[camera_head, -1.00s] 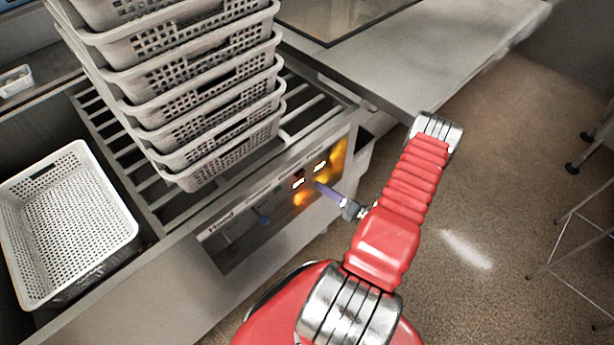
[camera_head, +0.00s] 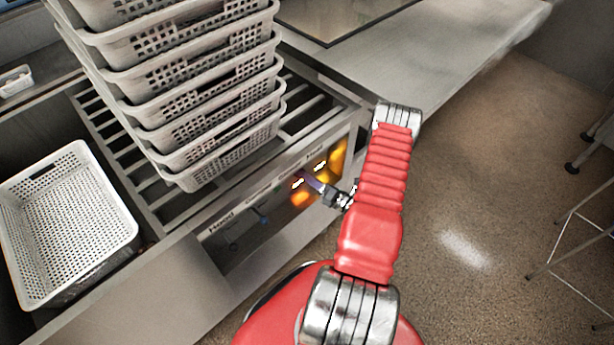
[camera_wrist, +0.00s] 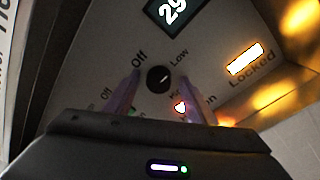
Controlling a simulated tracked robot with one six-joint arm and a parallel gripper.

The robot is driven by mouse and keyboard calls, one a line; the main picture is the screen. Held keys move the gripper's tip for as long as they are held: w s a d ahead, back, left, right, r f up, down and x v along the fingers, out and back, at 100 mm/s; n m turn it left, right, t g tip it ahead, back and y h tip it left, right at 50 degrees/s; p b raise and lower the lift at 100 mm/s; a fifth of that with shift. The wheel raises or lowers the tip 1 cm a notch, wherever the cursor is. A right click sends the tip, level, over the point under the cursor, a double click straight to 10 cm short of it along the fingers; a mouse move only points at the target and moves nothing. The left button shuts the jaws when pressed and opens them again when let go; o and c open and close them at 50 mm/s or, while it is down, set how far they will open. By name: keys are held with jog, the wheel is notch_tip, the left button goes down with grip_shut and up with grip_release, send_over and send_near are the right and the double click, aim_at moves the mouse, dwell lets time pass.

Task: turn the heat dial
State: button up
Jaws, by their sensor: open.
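The heat dial (camera_wrist: 158,79) is a small dark round knob on the control panel, with "Off" and "Low" printed near it in the wrist view. My gripper (camera_wrist: 158,92) is open, with one purple finger on each side of the dial and the dial showing between them. I cannot tell whether the fingers touch it. In the head view my gripper (camera_head: 308,180) is at the right part of the panel (camera_head: 270,190), and the dial is too small or hidden there.
A lit "29" display (camera_wrist: 172,10) and a lit "Locked" sign (camera_wrist: 245,59) are near the dial. A tall stack of grey perforated baskets (camera_head: 190,100) stands on the slatted rack, with a single basket (camera_head: 65,225) at left.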

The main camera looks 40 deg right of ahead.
jog(key=shift+d, duration=0.1)
jog(key=c, duration=1)
jog(key=shift+c, duration=0.2)
jog(key=shift+n, duration=0.3)
jog(key=n, duration=0.5)
jog(key=n+h, duration=0.1)
jog(key=n, duration=0.4)
jog(key=a+n+g+h, duration=0.1)
jog(key=n, duration=0.5)
jog(key=shift+s+r, duration=0.1)
jog(key=shift+r, duration=0.05)
